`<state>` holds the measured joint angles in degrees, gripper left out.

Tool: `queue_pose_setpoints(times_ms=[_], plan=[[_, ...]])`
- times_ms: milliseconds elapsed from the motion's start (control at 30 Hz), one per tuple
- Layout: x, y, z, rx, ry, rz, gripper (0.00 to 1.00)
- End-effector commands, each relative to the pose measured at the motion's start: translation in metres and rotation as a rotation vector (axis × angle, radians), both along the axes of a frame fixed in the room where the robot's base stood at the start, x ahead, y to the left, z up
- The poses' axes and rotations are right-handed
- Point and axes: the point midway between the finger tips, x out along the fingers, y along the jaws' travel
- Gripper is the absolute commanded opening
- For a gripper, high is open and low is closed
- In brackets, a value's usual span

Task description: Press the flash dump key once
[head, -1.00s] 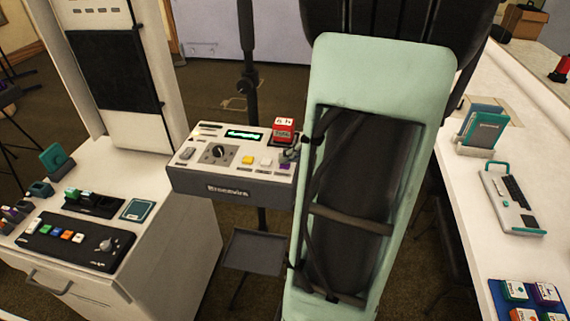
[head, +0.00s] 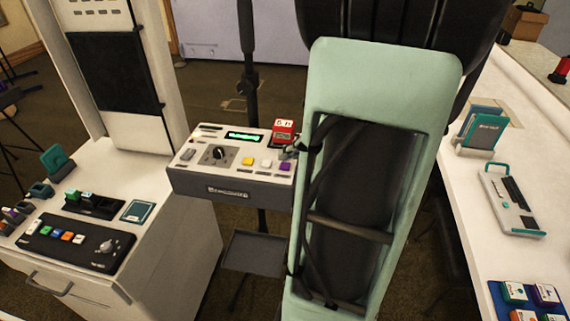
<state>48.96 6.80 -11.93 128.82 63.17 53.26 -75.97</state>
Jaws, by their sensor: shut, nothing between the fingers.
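The control box (head: 228,190) stands on a stand in the middle. Its sloped white top carries a green lit display (head: 243,136), a dark knob (head: 218,153), a yellow key (head: 249,160), a white key (head: 266,163) and a purple key (head: 285,167). The labels are too small to read, so I cannot tell which one is the flash dump key. My gripper (head: 289,152) is shut and empty over the right end of the box, just behind the purple key. My arm hides part of it, and I cannot tell whether it touches the box.
A red block (head: 284,129) stands at the box's back right corner, close to my gripper. A black panel with coloured keys (head: 72,243) lies on the white cabinet at left. A white counter with a teal-handled device (head: 512,200) runs along the right.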

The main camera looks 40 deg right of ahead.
Motion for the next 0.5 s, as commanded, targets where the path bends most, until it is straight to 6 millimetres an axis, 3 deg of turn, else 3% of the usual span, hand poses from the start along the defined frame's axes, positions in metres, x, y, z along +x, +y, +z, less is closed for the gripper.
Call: queue_pose_setpoints(times_ms=[267,500], plan=[[0.0,0.0,0.005,-0.001,-0.001,0.0,0.0],[0.001,0.0,0.028,-0.001,-0.002,0.001,0.0]])
